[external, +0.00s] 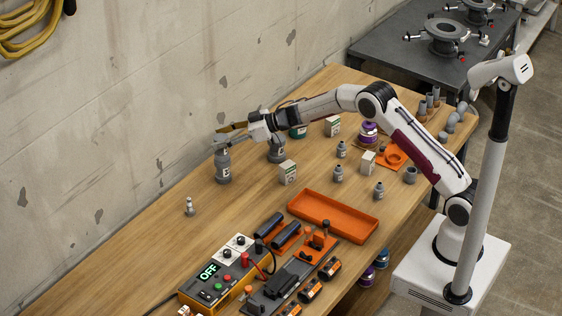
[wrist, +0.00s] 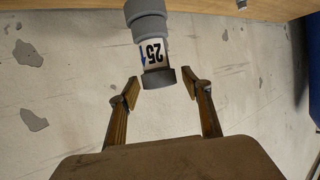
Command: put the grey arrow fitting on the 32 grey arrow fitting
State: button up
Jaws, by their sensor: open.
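A grey fitting (wrist: 158,78) with a white label shows at the top of the wrist view, its lower end just ahead of and between my fingertips. The label's dark and blue marks look upside down. My gripper (wrist: 161,88) is open, with nothing clasped. In the external view my gripper (external: 222,136) is at the top of a tall grey labelled fitting (external: 223,167) standing near the wall; contact cannot be told. Another large grey fitting (external: 276,152) stands behind, partly hidden by my arm. Which one is the 32 arrow fitting is too small to read.
Small grey bottle-shaped fittings (external: 338,174) and white boxes (external: 287,172) stand to the right. A small pale piece (external: 189,207) stands in front. An orange tray (external: 333,216) and a power unit (external: 225,275) are nearer the front. The wall (external: 150,150) is close behind my gripper.

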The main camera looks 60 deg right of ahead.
jog(key=v, duration=1.2)
dwell(0.3)
jog(key=shift+w+f, duration=0.1)
dwell(0.4)
jog(key=s+d+r+m+t+h, duration=0.1)
jog(key=s+d+r+h, duration=0.15)
jog(key=r, duration=0.35)
jog(key=s+d+r+m+t+h, duration=0.1)
jog(key=s+d+r+h, duration=0.15)
jog(key=r, duration=0.35)
jog(key=s+d+r+m+g+h, duration=0.25)
jog(key=s+r, duration=0.35)
jog(key=s, duration=0.6)
jog(key=s+a+f+g, duration=0.1)
jog(key=s+a+f, duration=0.1)
jog(key=s, duration=1)
jog(key=s+a+f+m+g, duration=0.1)
jog(key=s+a+f+g, duration=0.1)
jog(key=s, duration=1)
jog(key=s+a+f+g, duration=0.2)
jog(key=s+a+f, duration=0.1)
jog(key=s, duration=0.8)
jog(key=shift+s+a+y, duration=0.4)
jog(key=shift+a+y, duration=0.05)
jog(key=shift+a, duration=0.15)
